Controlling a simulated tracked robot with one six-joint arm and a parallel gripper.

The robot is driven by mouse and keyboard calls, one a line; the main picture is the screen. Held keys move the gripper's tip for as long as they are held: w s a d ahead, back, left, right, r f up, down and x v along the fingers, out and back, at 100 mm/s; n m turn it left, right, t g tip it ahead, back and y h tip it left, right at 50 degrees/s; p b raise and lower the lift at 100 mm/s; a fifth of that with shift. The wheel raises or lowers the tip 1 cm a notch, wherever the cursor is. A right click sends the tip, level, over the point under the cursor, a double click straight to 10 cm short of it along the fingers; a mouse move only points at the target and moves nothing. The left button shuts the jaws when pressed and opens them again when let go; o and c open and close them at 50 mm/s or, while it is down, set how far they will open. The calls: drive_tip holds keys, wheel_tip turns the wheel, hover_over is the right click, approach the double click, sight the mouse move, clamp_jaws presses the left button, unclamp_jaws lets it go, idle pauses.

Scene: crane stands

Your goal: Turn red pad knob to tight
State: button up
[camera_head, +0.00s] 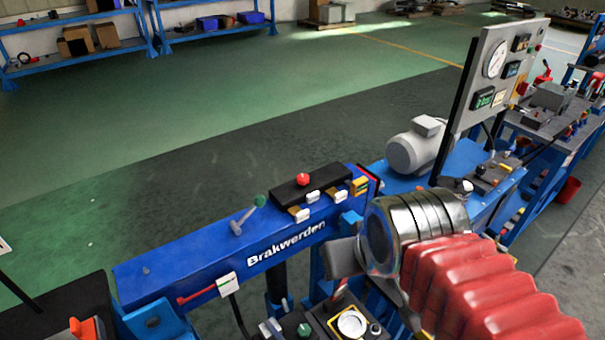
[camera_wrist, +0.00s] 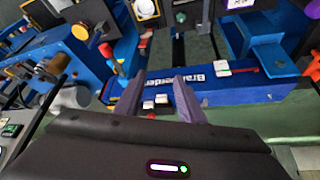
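A small red knob (camera_head: 303,179) stands on a black block (camera_head: 312,187) on top of the blue beam marked "Brakwerden" (camera_head: 200,262); it looks like the red pad knob, though no label shows. Its tight or loose setting cannot be read. In the wrist view a small patch of red (camera_wrist: 151,116) shows between my fingers, near white blocks on the beam. My gripper (camera_wrist: 160,76) is open, with its two fingers apart and nothing held between them. In the head view my wrist and red sleeve hide most of the gripper, which is right of and nearer than the knob.
A green-tipped lever (camera_head: 250,212) rises from the beam left of the black block. A grey motor (camera_head: 415,147) and an upright gauge panel (camera_head: 495,75) stand behind my arm. Below the beam are a dial (camera_head: 351,323) and a small green knob (camera_head: 304,329). Floor beyond the beam is clear.

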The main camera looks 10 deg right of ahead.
drive_tip(key=shift+o, duration=1)
drive_tip(key=shift+w+r+n, duration=0.3)
drive_tip(key=shift+w+n, duration=0.05)
drive_tip(key=shift+n, duration=0.05)
wheel_tip(320, 180, up, 4)
drive_tip(key=n+g+h, duration=0.2)
drive_tip(key=n+h, duration=0.1)
drive_tip(key=n, duration=2.3)
hover_over(302, 177)
drive_tip(key=s+a, duration=0.4)
drive_tip(key=shift+a, duration=0.15)
drive_tip(key=shift+f+g, duration=0.1)
drive_tip(key=shift+g, duration=0.2)
drive_tip(key=x, duration=1.3)
drive_tip(key=shift+w+d+f, duration=0.15)
drive_tip(key=shift+d+f, duration=0.1)
drive_tip(key=shift+d, duration=0.05)
drive_tip(key=c, duration=1.1)
